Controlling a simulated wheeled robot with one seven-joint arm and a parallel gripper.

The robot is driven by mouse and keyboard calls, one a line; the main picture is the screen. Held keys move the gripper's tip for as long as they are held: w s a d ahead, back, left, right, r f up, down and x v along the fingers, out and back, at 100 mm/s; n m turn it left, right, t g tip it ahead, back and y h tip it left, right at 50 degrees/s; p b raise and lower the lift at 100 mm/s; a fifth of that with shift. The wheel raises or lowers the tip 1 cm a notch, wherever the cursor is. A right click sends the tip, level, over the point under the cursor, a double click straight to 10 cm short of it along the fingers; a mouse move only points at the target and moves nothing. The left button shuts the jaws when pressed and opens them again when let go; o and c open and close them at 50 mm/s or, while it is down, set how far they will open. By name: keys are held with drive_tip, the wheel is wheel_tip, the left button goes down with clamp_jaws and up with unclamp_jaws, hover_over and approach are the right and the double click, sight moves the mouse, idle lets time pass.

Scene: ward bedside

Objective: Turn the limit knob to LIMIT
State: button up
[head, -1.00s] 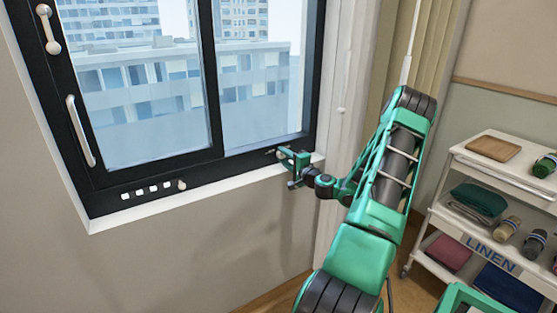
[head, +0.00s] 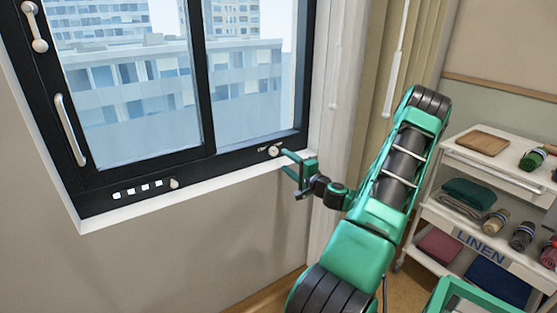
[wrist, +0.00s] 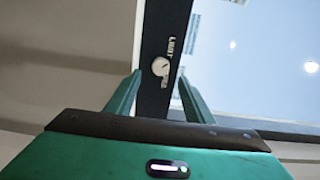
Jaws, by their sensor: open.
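The limit knob (head: 274,151) is a small round pale knob on the black lower window frame, near its right end. In the wrist view the knob (wrist: 160,66) has a word reading LIMIT on one side and a second, unreadable word on the other. A dark mark crosses its face, but I cannot tell which word it points to. My gripper (head: 288,163) is just right of and below the knob in the head view. In the wrist view my gripper (wrist: 158,74) is open and empty, its fingers apart on either side of the knob's line, seemingly short of it.
A second small knob (head: 174,183) sits left on the same frame, beside several white squares. A white handle (head: 70,130) and a latch (head: 34,25) are on the left frame. A white sill (head: 190,199) runs below. A linen cart (head: 482,238) stands at right.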

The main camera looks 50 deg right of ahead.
drive_tip(key=shift+v, duration=1.15)
drive_tip(key=w+a+n+g+y, duration=0.35)
drive_tip(key=a+n+y, duration=0.3)
drive_tip(key=a, duration=0.65)
drive_tip(key=s+a+f+n+g+y, duration=0.3)
drive_tip(key=a+n+g, duration=0.35)
drive_tip(key=a, duration=0.55)
drive_tip(key=s+a+r+g+h, duration=0.1)
drive_tip(key=s+r+g, duration=0.1)
drive_tip(key=s, duration=0.7)
drive_tip(key=s+a+r+g+h, duration=0.2)
drive_tip(key=s+r, duration=0.3)
drive_tip(key=s, duration=0.4)
drive_tip(key=s+a+r+n+g+h, duration=0.1)
drive_tip(key=s+r+g+h, duration=0.1)
drive_tip(key=s, duration=0.7)
wheel_tip(320, 180, up, 2)
drive_tip(key=shift+a+r+g, duration=0.2)
drive_tip(key=shift+a+g, duration=0.2)
drive_tip(key=shift+g, duration=0.4)
drive_tip(key=shift+s, duration=0.1)
